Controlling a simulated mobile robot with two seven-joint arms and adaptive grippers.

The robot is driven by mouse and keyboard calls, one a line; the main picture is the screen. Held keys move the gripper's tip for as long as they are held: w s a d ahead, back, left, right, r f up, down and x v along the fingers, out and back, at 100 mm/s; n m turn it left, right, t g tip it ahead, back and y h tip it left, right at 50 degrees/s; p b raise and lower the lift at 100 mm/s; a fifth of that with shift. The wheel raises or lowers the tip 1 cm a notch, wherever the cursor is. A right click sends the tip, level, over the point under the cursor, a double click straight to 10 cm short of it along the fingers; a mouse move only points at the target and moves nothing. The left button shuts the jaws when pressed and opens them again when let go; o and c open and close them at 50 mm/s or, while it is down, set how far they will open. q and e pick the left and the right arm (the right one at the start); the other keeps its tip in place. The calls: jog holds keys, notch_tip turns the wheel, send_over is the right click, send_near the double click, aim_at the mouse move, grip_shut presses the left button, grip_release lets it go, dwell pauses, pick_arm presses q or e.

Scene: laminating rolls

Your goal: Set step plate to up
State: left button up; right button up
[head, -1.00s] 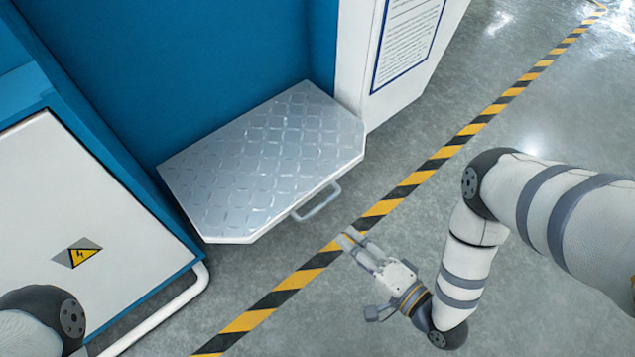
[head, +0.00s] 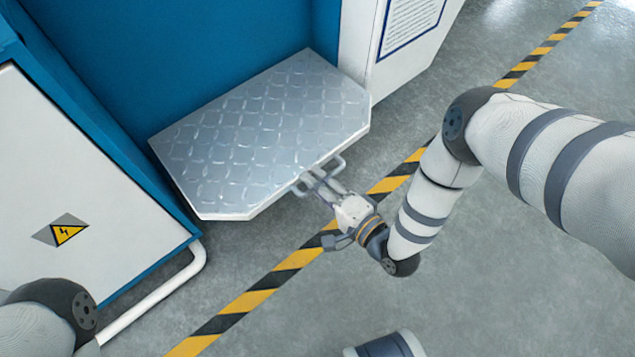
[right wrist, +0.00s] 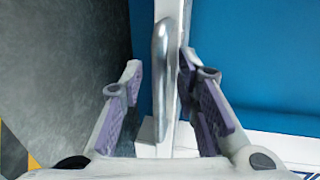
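The step plate (head: 262,132) is a grey checkered metal plate that juts out flat from the blue machine. A metal bar handle (head: 338,163) is on its front edge. My right gripper (head: 312,180) is at this handle. In the right wrist view the gripper (right wrist: 165,95) is open, with one finger on each side of the handle (right wrist: 161,75) and the plate's white edge. Gaps show between the fingers and the handle. My left gripper is out of view; only part of the left arm shows at the lower left.
A white cabinet door (head: 95,215) with an electric warning sign (head: 66,233) is at the left. A white pipe (head: 160,298) runs along its base. A white panel (head: 392,70) stands right of the plate. Yellow-black tape (head: 258,297) crosses the open grey floor.

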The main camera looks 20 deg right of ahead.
grip_shut()
jog(key=shift+r, duration=0.1)
